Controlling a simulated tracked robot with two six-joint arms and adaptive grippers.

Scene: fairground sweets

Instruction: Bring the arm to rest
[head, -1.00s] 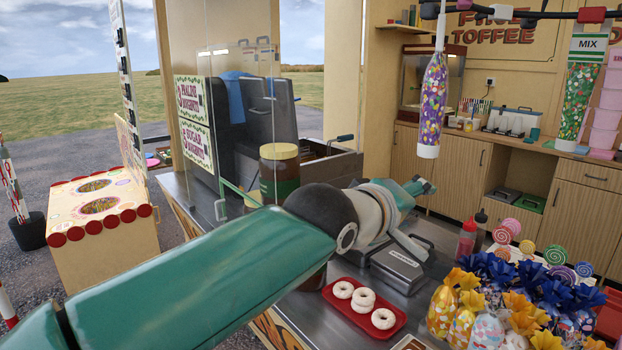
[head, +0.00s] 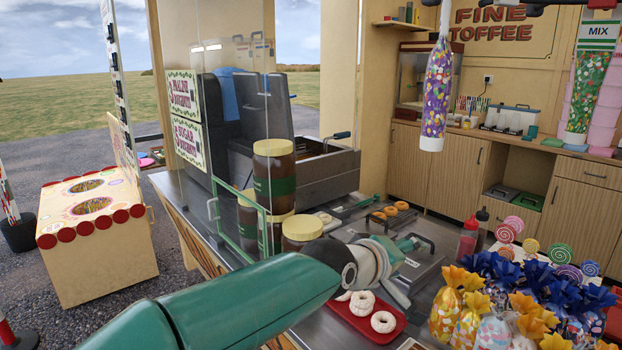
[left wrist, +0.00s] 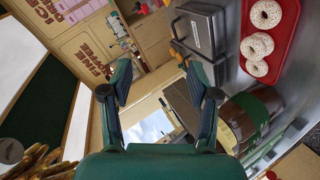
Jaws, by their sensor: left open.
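My left arm comes in from the lower left of the head view, with its teal and grey left gripper (head: 408,266) over the metal counter (head: 350,335). In the left wrist view the two fingers of the left gripper (left wrist: 158,78) stand apart with nothing between them. In the head view the gripper is beside a red tray (head: 385,331) of white doughnuts (head: 383,321), partly hidden by my arm. The tray (left wrist: 284,50) also shows at the right of the left wrist view. My right gripper is not in view.
Brown jars with yellow lids (head: 273,180) stand close behind my left arm, near a glass screen (head: 235,120). Bagged sweets (head: 447,312) and lollipops (head: 557,254) crowd the right. A sweet-filled tube (head: 437,95) hangs above.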

